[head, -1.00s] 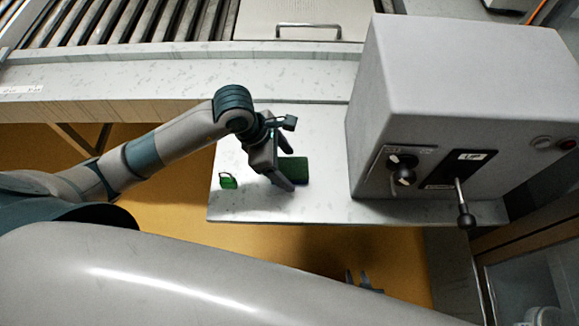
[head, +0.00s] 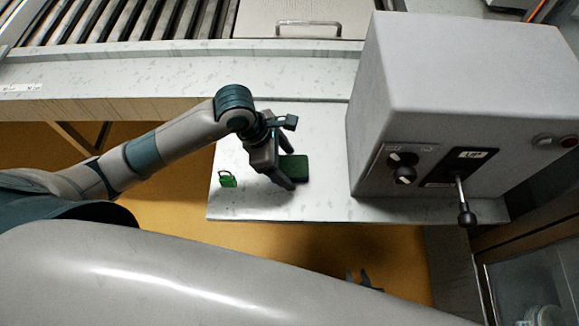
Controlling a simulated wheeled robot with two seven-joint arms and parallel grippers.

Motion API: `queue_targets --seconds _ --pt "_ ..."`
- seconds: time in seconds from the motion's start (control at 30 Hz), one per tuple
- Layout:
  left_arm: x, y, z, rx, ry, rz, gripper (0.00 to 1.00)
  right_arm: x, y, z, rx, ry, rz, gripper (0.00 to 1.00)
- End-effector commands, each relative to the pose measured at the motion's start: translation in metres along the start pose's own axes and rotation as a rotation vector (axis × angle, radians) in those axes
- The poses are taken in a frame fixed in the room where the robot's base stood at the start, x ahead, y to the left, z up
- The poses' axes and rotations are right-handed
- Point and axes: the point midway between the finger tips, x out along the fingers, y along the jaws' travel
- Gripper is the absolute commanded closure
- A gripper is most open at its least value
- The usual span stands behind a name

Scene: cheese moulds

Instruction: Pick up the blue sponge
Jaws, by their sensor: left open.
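A dark green block (head: 299,168), sponge-like, with a bluish tint at its edges, lies on the pale worktop (head: 240,205). I see no plainly blue sponge. My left gripper (head: 286,171) is open over the block's left side and hides part of it. I cannot tell whether the fingers touch it. My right gripper (head: 365,281) shows only as dark tips behind a large grey part of mine low in the picture; its opening is unclear.
A small green padlock-shaped object (head: 228,180) lies left of the gripper. A grey machine box (head: 455,95) with a knob and a black-handled lever (head: 464,205) stands to the right. A roller conveyor (head: 120,20) runs along the back left.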

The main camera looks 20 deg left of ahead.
Motion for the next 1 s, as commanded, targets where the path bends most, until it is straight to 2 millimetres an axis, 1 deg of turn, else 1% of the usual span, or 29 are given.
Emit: queue_targets --seconds 0.63,0.67,0.7,0.77,0.8,0.83,1.0 --pt "0.0026 -0.0001 -0.0011 0.0 0.0 0.0 0.27 0.0034 0.0 0.0023 0.0 0.001 0.0 0.69" --pt "0.0026 0.0 -0.0011 0.0 0.0 0.0 0.3 0.0034 0.0 0.0023 0.0 0.001 0.0 0.69" --pt "0.0026 0.0 -0.0011 0.0 0.0 0.0 0.39 0.0034 0.0 0.0023 0.0 0.001 0.0 0.69" --pt "0.0026 0.0 -0.0011 0.0 0.0 0.0 0.54 0.0034 0.0001 0.0022 0.0 0.001 0.0 0.69" --pt "0.0026 0.0 -0.0011 0.0 0.0 0.0 0.63 0.0034 0.0001 0.0022 0.0 0.001 0.0 0.69" --pt "0.0026 0.0 -0.0011 0.0 0.0 0.0 0.7 0.0034 0.0001 0.0022 0.0 0.001 0.0 0.69" --pt "0.0026 0.0 -0.0011 0.0 0.0 0.0 0.71 0.0034 0.0 0.0023 0.0 0.001 0.0 0.69"
